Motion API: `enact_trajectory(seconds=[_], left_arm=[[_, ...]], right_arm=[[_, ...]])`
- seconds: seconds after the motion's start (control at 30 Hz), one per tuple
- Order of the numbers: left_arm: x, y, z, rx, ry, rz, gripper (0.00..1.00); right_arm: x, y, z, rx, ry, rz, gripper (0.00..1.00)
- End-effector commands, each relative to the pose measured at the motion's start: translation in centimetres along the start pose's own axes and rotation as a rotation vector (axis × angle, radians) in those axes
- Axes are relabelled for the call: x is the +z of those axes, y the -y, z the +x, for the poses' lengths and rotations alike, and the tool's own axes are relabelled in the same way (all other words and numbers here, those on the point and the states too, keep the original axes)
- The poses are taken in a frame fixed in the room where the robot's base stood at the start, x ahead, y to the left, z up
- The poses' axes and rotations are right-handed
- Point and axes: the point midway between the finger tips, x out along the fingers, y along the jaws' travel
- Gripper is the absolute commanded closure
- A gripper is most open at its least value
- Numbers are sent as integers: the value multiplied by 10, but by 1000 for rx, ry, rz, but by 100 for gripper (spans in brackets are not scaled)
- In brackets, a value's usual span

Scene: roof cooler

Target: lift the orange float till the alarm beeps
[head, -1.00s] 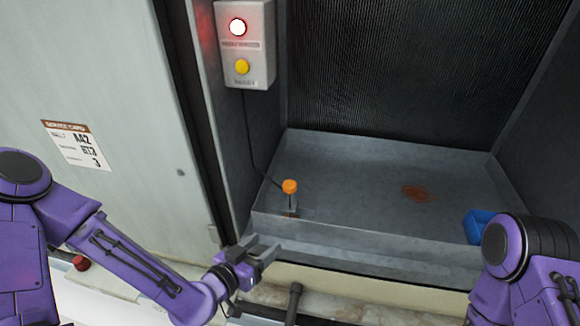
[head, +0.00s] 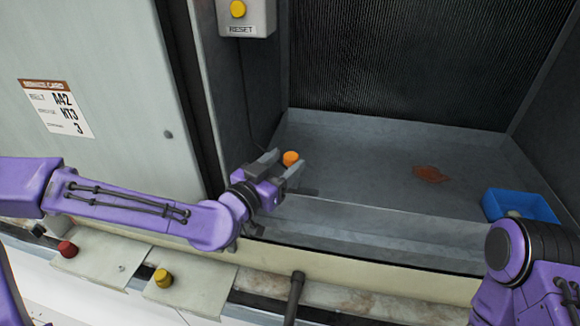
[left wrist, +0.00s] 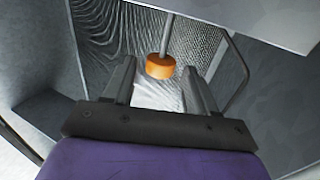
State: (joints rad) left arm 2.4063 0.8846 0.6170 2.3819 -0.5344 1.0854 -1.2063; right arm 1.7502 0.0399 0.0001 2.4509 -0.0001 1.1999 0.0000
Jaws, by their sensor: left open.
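The orange float (head: 291,158) is a small round knob at the left front of the grey metal tray (head: 360,150). My left gripper (head: 283,165) is open, with its fingers reaching toward the float. In the left wrist view the orange float (left wrist: 160,66) hangs on a thin rod, ahead of and between the two open fingertips (left wrist: 160,80). I see no finger touching it. In the head view the gripper hides the float's lower part and mount. The alarm box (head: 246,14) shows its yellow reset button (head: 238,9); its upper part is out of view. My right gripper is not in view.
A blue bin (head: 520,206) stands at the tray's right, and a rusty stain (head: 430,174) marks the tray floor. A red knob (head: 67,249) and a yellow knob (head: 163,278) are on plates below the cabinet door. A dark upright pipe (head: 294,298) stands in front.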

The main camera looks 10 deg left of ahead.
Motion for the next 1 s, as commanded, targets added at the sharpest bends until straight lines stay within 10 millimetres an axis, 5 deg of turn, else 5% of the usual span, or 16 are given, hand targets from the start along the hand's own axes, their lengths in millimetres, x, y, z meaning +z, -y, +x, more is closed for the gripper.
enact_trajectory(seconds=[0.2, 0.47, 0.5, 0.67, 1.0], left_arm=[[-2, 0, 26, 0, 2, -1, 43], [-2, 0, 30, 1, 0, -1, 43], [-1, 0, 30, 1, 0, -1, 46], [-1, 0, 29, 1, 0, -1, 98], [-28, 0, 29, 0, 0, 3, 100]], right_arm=[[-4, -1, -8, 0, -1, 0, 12], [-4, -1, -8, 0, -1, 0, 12], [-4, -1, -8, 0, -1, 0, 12], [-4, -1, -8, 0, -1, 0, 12], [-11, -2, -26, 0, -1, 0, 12]])
